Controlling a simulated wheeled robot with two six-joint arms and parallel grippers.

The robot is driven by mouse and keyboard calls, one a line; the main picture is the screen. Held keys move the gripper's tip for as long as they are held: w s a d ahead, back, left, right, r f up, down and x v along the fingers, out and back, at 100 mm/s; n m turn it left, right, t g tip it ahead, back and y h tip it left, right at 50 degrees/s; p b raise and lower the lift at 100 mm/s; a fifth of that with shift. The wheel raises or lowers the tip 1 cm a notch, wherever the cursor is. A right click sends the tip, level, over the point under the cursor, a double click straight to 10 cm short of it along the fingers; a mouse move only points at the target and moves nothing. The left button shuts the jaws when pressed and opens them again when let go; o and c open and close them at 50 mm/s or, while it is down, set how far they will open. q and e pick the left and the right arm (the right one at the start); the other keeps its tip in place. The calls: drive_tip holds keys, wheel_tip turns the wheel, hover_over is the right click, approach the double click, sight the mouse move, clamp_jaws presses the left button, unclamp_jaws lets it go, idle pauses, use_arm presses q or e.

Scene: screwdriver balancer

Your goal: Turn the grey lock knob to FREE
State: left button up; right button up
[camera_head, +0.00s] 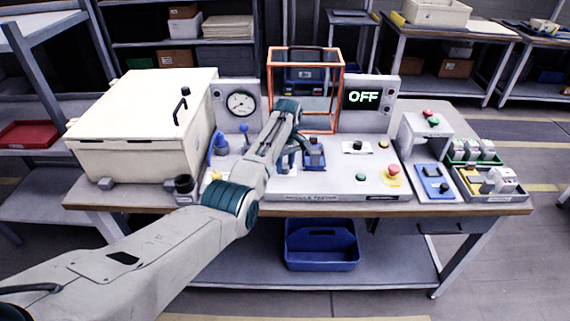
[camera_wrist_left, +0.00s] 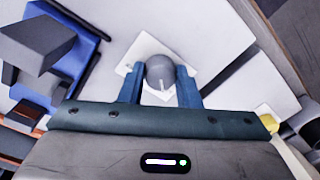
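The grey lock knob (camera_wrist_left: 160,71) is round with a white pointer line and sits on a small white plate (camera_wrist_left: 131,70) in the left wrist view. My left gripper (camera_wrist_left: 160,85) has one finger on each side of the knob, very close to it. I cannot tell whether the fingers press on it. In the head view my left gripper (camera_head: 289,164) is low over the tester panel (camera_head: 325,184) and hides the knob. Lettering around the knob is not readable. My right gripper is not in view.
A blue fixture (camera_head: 314,154) stands just right of my gripper, below a raised orange-framed guard (camera_head: 341,88). A blue lever (camera_head: 220,144) and gauge (camera_head: 240,104) are to the left. The display (camera_head: 363,97) reads OFF. A red button (camera_head: 393,171) is at the right.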

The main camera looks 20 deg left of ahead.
use_arm(q)
drive_tip(key=shift+r+m+p, duration=0.1)
drive_tip(key=shift+m+p, duration=0.4)
drive_tip(key=shift+r+m+p, duration=0.1)
drive_tip(key=shift+m+p, duration=0.8)
drive_tip(key=shift+m, duration=0.2)
drive_tip(key=m+p, duration=0.2)
drive_tip(key=m, duration=0.2)
drive_tip(key=shift+m+p, duration=0.3)
drive_tip(key=m+p, duration=0.2)
drive_tip(key=m, duration=0.3)
drive_tip(key=shift+s+t, duration=0.1)
drive_tip(key=shift+t, duration=0.2)
drive_tip(key=m+p, duration=0.1)
drive_tip(key=m, duration=0.4)
drive_tip(key=o, duration=1)
